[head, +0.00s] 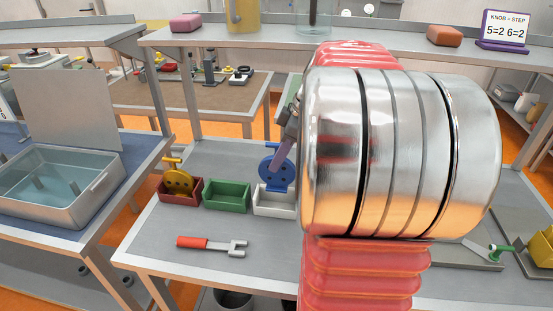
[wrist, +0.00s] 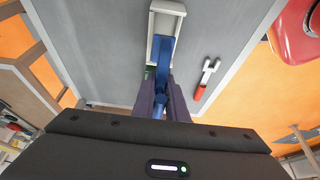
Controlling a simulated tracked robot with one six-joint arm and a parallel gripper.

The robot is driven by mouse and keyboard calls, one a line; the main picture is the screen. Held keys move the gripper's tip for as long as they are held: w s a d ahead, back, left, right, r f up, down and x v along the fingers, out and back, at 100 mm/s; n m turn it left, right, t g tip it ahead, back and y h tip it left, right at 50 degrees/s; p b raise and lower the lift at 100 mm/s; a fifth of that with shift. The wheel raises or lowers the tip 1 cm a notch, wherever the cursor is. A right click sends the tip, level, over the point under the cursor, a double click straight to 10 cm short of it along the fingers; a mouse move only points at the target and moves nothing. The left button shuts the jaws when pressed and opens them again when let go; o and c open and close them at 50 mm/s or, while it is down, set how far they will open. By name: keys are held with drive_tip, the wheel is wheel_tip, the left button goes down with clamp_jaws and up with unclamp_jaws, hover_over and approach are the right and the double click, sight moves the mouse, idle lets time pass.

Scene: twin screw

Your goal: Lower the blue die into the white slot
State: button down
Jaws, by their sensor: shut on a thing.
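The blue die (head: 269,167) is a round plate with a narrower lower part, upright at the white slot (head: 273,209), an open white box on the grey table. Its lower end overlaps the back of the slot; I cannot tell whether it is inside or just above. My gripper (head: 284,155) is shut on the blue die, coming from the upper right. In the wrist view the blue die (wrist: 162,58) shows between the purple fingers of my gripper (wrist: 162,92), over the near end of the white slot (wrist: 152,32). My arm hides the table to the right.
An empty green box (head: 227,195) stands just left of the white slot. Left of that, a red box (head: 181,191) holds a yellow die (head: 178,181). A red-handled wrench (head: 212,245) lies in front. A metal basin (head: 62,190) stands on the left table.

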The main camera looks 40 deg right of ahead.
sight(277, 185)
drive_tip(key=shift+f, duration=0.2)
idle(0.6)
drive_tip(key=shift+f, duration=3.25)
drive_tip(key=shift+f, duration=0.65)
drive_tip(key=c, duration=1.7)
unclamp_jaws()
drive_tip(key=shift+f, duration=0.1)
drive_tip(key=v, duration=1.4)
drive_tip(key=shift+d+f, duration=0.1)
